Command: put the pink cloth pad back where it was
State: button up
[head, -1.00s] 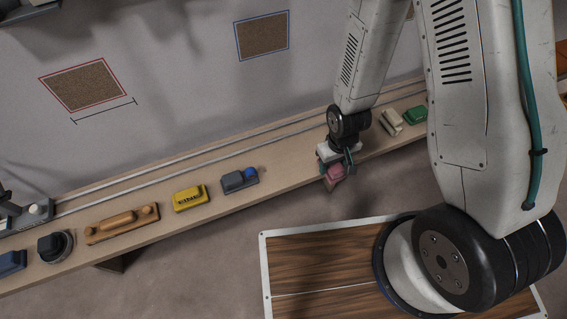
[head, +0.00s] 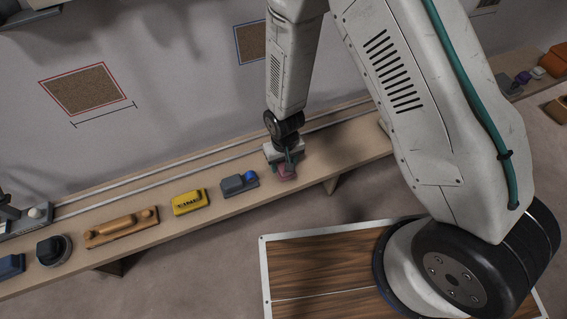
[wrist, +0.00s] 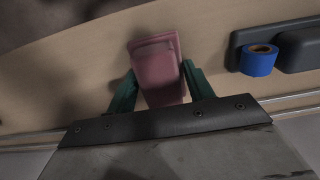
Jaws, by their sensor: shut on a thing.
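The pink cloth pad (head: 287,172) is between the green fingers of my gripper (head: 284,164), over the long wooden shelf (head: 340,150) along the wall. In the wrist view the pink pad (wrist: 157,68) sticks out past the fingertips of my gripper (wrist: 156,84), slightly tilted. The gripper is shut on it. I cannot tell whether the pad touches the shelf.
A grey block with a blue roll (head: 240,183) sits just left of my gripper, and the blue roll (wrist: 259,60) shows in the wrist view. Farther left are a yellow block (head: 189,202) and a wooden sanding tool (head: 122,228). The shelf right of the gripper is bare.

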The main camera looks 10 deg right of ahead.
jog(key=shift+f, duration=0.4)
jog(key=o, duration=0.9)
jog(key=shift+r, duration=0.1)
jog(key=d+r, duration=0.3)
jog(key=r, duration=1)
jog(key=d+r, duration=0.3)
jog(key=r, duration=0.9)
jog(key=s+d+r+m, duration=0.1)
jog(key=s+d+r, duration=0.15)
jog(key=r, duration=0.25)
jog(key=s+d+r+m, duration=0.1)
jog(key=d+r, duration=0.3)
jog(key=r, duration=0.1)
jog(key=shift+m+t, duration=0.6)
jog(key=s+d+r, duration=0.2)
jog(key=s+r, duration=0.1)
jog(key=s, duration=0.2)
jog(key=s+d+r, duration=0.3)
jog(key=s+r, duration=0.1)
jog(key=s, duration=0.1)
jog(key=s+d+r, duration=0.3)
jog(key=s+r, duration=0.1)
jog(key=s, duration=0.2)
